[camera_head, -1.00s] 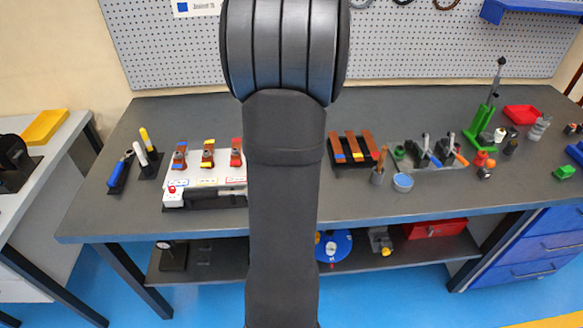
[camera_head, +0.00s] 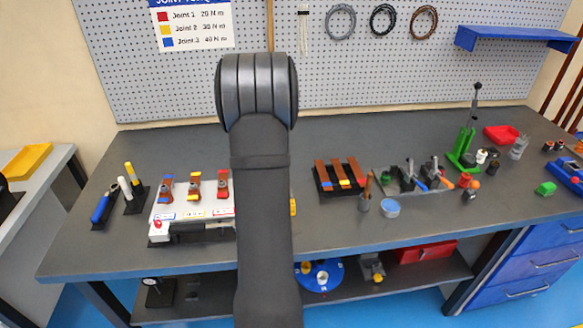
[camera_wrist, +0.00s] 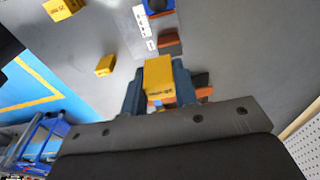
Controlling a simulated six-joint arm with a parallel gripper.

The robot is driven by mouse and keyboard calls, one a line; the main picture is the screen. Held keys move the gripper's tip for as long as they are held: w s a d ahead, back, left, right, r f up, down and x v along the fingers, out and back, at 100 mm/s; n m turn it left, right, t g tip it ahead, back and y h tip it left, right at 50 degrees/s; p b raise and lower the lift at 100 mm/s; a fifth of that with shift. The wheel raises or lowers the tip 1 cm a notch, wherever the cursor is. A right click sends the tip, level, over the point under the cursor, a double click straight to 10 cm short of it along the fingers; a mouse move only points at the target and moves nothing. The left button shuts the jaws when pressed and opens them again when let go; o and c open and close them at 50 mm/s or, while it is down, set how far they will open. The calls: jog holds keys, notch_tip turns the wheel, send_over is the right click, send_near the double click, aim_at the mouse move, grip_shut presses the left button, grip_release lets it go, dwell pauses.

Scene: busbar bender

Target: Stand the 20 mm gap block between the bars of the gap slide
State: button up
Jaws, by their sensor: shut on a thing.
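In the wrist view my gripper (camera_wrist: 158,82) is shut on a yellow block (camera_wrist: 158,76), with a blue-grey finger on each side. Small dark print shows on the block, but I cannot read its size. Copper-brown and dark parts (camera_wrist: 203,92) show just beyond and beside the held block, partly hidden by it and a finger. I cannot tell whether they are bars of the gap slide, or whether the block touches them. In the head view my arm hides the gripper and the held block.
Two other yellow blocks, one larger (camera_wrist: 62,8) and one smaller (camera_wrist: 105,66), lie on the grey bench in the wrist view.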

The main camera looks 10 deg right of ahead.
jog(key=shift+w+a+f, duration=0.15)
jog(key=shift+w+f, duration=0.1)
jog(key=shift+f, duration=1.15)
jog(key=shift+w+a+f, duration=0.2)
jog(key=shift+f, duration=1.25)
jog(key=shift+w+a+f, duration=0.15)
jog(key=shift+w+f, duration=0.1)
jog(key=shift+f, duration=1.15)
jog(key=shift+f, duration=0.35)
jog(key=o, duration=1)
jog(key=r, duration=0.5)
jog(key=a+r, duration=0.1)
jog(key=r, duration=0.5)
jog(key=a+r, duration=0.1)
jog(key=r, duration=0.5)
jog(key=shift+r, duration=0.15)
